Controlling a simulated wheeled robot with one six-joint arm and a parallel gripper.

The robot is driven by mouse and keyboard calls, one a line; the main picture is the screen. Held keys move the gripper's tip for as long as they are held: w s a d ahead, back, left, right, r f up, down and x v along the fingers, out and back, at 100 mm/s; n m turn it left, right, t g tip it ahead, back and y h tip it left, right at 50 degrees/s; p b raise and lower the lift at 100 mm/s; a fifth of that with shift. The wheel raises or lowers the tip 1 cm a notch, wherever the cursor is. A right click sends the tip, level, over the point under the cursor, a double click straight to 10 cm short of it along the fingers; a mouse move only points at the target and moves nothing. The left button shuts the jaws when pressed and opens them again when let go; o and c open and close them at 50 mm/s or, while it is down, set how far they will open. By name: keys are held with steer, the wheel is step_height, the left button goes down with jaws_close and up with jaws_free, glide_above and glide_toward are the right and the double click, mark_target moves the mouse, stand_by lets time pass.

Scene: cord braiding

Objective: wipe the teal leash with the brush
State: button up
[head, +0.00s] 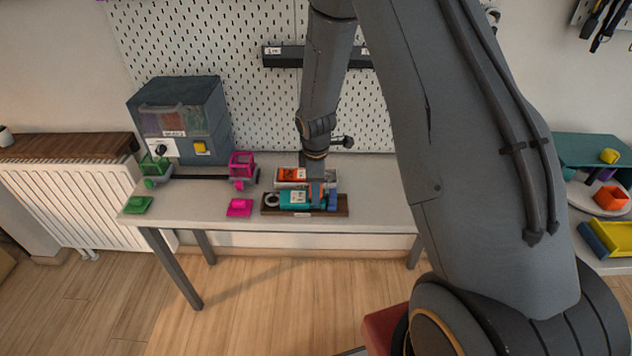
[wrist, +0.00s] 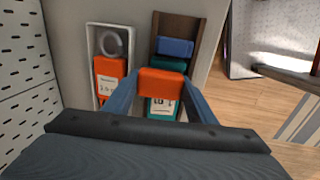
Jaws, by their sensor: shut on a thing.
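The teal leash (head: 288,198) lies in a brown wooden tray (head: 306,213) on the table, with a white printed label on it. In the wrist view the teal leash (wrist: 173,66) shows above and below an orange-red block. My gripper (head: 316,190) is over the right part of the leash. In the wrist view its blue-grey fingers (wrist: 160,84) are shut on that orange-red block, which looks like the brush (wrist: 160,88). The brush's underside is hidden, so I cannot tell whether it touches the leash.
A white tray (wrist: 91,71) beside the wooden one holds an orange labelled item (wrist: 108,80) and a grey ring (wrist: 110,42). A blue block (wrist: 175,47) lies at the wooden tray's end. A pink pad (head: 239,208) and green pad (head: 138,205) lie left. A grey-blue box (head: 205,100) stands behind.

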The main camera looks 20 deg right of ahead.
steer(key=shift+s+a+f+b, duration=0.15)
steer(key=shift+s+a, duration=0.05)
steer(key=shift+s, duration=0.55)
steer(key=shift+s+a+f+b, duration=0.15)
steer(key=shift+s+f, duration=0.05)
steer(key=shift+s, duration=0.5)
steer(key=shift+s+a+f+b, duration=0.15)
steer(key=shift+s+a, duration=0.05)
steer(key=shift+s, duration=0.55)
steer(key=shift+r, duration=0.1)
steer(key=r+p, duration=0.4)
steer(key=s+r+p, duration=0.1)
steer(key=shift+a+r+p, duration=0.15)
steer(key=shift+r+p, duration=0.25)
step_height(320, 180, up, 3)
steer(key=p, duration=0.3)
steer(key=shift+s+a, duration=0.1)
steer(key=shift+s, duration=0.05)
steer(key=shift+f, duration=0.1)
